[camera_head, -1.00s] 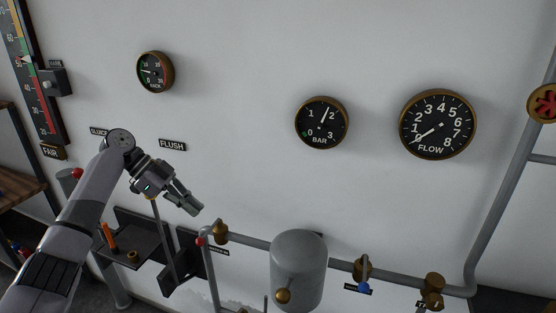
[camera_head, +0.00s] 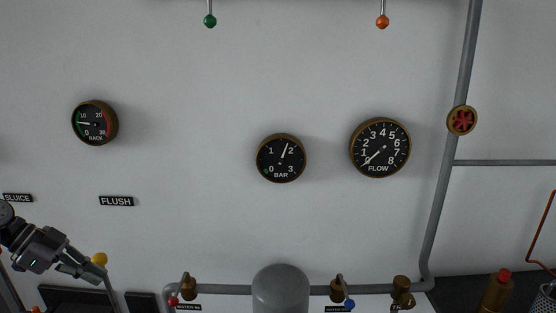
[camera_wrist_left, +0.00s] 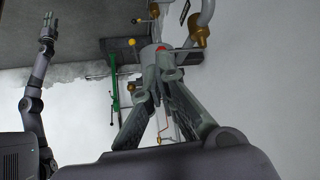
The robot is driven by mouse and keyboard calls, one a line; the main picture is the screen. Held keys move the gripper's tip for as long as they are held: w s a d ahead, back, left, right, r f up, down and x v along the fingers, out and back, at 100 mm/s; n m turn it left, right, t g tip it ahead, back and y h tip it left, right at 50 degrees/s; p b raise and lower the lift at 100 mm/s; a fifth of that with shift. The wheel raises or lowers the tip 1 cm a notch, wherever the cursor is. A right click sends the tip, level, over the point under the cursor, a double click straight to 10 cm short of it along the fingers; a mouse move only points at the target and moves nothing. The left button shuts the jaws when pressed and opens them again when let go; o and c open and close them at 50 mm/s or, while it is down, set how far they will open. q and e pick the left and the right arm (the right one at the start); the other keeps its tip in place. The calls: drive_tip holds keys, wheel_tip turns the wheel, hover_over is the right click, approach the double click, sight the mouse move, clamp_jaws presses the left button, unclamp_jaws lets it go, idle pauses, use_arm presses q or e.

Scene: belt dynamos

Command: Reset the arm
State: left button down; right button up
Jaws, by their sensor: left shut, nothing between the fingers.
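My left gripper (camera_head: 95,272) is low at the left in the head view, in front of the white wall. It is shut and empty. A yellow ball knob (camera_head: 99,259) shows right by its fingertips; I cannot tell whether they touch. In the left wrist view the two fingers converge at their tips (camera_wrist_left: 162,75), with a red knob just beyond them. My right arm stands upright at the left of that view, with its gripper (camera_wrist_left: 47,22) at the top, too small to read.
A grey pipe (camera_head: 230,289) with brass valves and a grey tank (camera_head: 281,290) runs along the bottom. Gauges BACK (camera_head: 95,123), BAR (camera_head: 281,158) and FLOW (camera_head: 380,148) hang on the wall. A red-capped brass bottle (camera_head: 497,292) stands lower right.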

use_arm(q)
wheel_tip(320, 180, down, 25)
drive_tip(key=n+y, duration=0.3)
drive_tip(key=n, duration=0.4)
drive_tip(key=s+d+f+n+y, duration=0.1)
drive_tip(key=s+f, duration=0.3)
drive_tip(key=f, duration=0.4)
drive_tip(key=s+d+f+n+g+y, duration=0.1)
drive_tip(key=s+f+n, duration=0.1)
drive_tip(key=s+f, duration=0.35)
drive_tip(key=s+d+f+n+y, duration=0.1)
drive_tip(key=s+f, duration=0.1)
drive_tip(key=f, duration=0.7)
drive_tip(key=s+d+f+n+y, duration=0.1)
drive_tip(key=s+d+f, duration=0.2)
drive_tip(key=s+f, duration=0.55)
drive_tip(key=s+d+f+y, duration=0.15)
drive_tip(key=s+f, duration=0.45)
drive_tip(key=s, duration=0.6)
drive_tip(key=s+d+f, duration=0.2)
drive_tip(key=s+d, duration=0.3)
drive_tip(key=s, duration=0.3)
drive_tip(key=s+d+f, duration=0.2)
drive_tip(key=s+d, duration=0.3)
drive_tip(key=s, duration=0.3)
drive_tip(key=shift+s+f, duration=0.15)
drive_tip(key=shift+s, duration=0.2)
use_arm(e)
drive_tip(key=shift+d, duration=0.1)
